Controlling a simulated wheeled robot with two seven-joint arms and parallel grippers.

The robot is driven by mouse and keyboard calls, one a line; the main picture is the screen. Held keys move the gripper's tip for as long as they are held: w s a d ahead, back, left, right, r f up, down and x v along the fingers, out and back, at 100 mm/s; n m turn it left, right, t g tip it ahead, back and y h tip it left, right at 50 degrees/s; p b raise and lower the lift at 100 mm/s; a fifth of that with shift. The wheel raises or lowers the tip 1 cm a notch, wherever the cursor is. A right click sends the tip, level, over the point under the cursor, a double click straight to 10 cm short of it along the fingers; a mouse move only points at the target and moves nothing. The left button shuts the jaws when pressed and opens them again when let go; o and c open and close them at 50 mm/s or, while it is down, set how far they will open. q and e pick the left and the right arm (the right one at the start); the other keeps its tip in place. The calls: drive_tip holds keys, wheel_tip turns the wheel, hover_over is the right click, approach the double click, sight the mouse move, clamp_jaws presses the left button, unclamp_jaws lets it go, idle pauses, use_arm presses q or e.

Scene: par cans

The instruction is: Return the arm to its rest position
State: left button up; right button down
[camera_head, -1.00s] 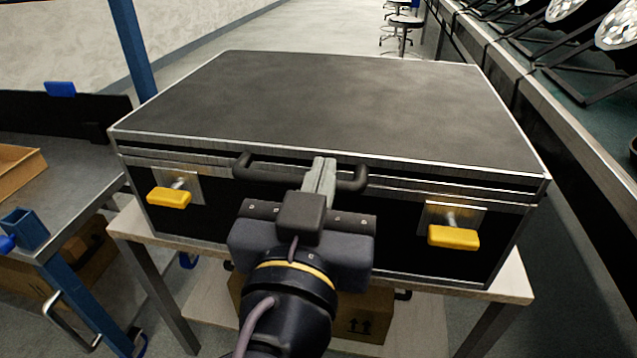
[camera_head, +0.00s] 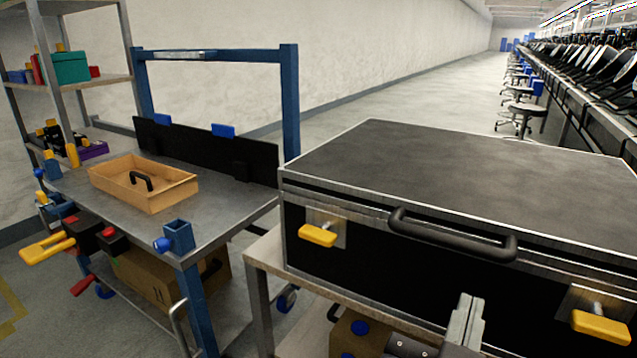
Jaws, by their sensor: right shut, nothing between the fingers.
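My right gripper (camera_head: 465,322) shows at the bottom right of the head view, with its finger tips close together. It is shut and empty, in front of and below the handle of the black case. The black case (camera_head: 450,170) is closed and sits on a light stand. Its dark handle (camera_head: 452,236) is free of the fingers. The rest of my right arm is below the picture's edge. My left gripper is not in view.
A yellow latch (camera_head: 318,236) and another yellow latch (camera_head: 600,327) stick out from the case front. A metal workbench (camera_head: 225,215) with a wooden tray (camera_head: 140,190) stands at the left. Shelves (camera_head: 95,83) rise behind it. A long bench runs along the right.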

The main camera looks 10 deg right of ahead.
drive_tip(key=w+d+f+n+g+y+p, duration=0.1)
drive_tip(key=d+f+n+g+y+p, duration=0.2)
drive_tip(key=d+f+g, duration=0.6)
drive_tip(key=s+a+f+n+y+p, duration=0.1)
drive_tip(key=a+f+n+y, duration=0.15)
drive_tip(key=f+y, duration=0.35)
drive_tip(key=a+f+n+y, duration=0.1)
drive_tip(key=a+f+y, duration=0.3)
drive_tip(key=f+y, duration=0.15)
wheel_tip(320, 180, up, 38)
drive_tip(key=y+p, duration=0.1)
drive_tip(key=p, duration=3.7)
drive_tip(key=shift+r, duration=0.25)
drive_tip(key=shift+w+y, duration=0.1)
drive_tip(key=shift+y, duration=0.15)
